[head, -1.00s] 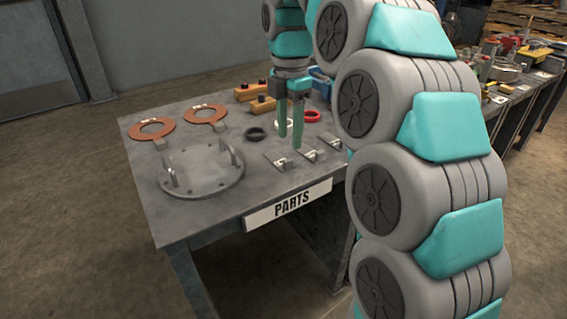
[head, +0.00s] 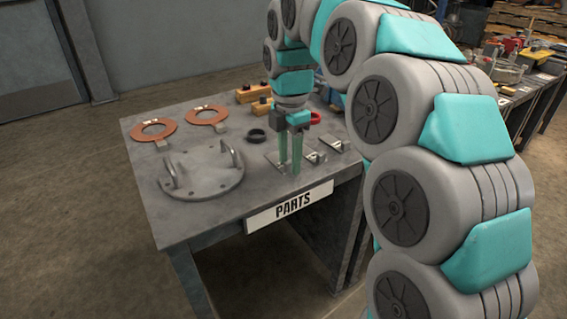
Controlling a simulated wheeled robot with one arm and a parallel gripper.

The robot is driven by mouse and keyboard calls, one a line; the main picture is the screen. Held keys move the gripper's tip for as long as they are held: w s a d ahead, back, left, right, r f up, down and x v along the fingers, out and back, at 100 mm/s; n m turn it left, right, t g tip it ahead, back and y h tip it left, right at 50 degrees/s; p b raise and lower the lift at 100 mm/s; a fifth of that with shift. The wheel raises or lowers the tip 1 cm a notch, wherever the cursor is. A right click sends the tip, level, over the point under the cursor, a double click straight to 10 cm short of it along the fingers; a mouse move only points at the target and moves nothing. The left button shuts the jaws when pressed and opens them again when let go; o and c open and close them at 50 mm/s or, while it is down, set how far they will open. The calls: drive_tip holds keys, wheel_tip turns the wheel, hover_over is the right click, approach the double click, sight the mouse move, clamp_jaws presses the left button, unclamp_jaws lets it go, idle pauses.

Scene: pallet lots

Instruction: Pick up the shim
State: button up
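Small grey metal plates with raised tabs, which look like the shims, lie in a row near the front edge of the parts table. The left plate (head: 272,158) is partly hidden behind my fingers. The middle plate (head: 314,157) lies just right of them, and the right plate (head: 336,146) farther right. My gripper (head: 290,170) points straight down over the left plate, its two green fingers apart with a narrow gap. The fingertips look low, at or near the table top. I cannot tell whether a tab stands between them.
A round grey cover with two handles (head: 203,176) lies to the left on the parts table (head: 215,225). Two copper rings (head: 153,130) (head: 207,115), a black ring (head: 257,136), a red ring (head: 315,118) and wooden-coloured blocks (head: 250,94) lie behind.

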clamp_jaws()
drive_tip(key=shift+r, duration=0.15)
idle(0.6)
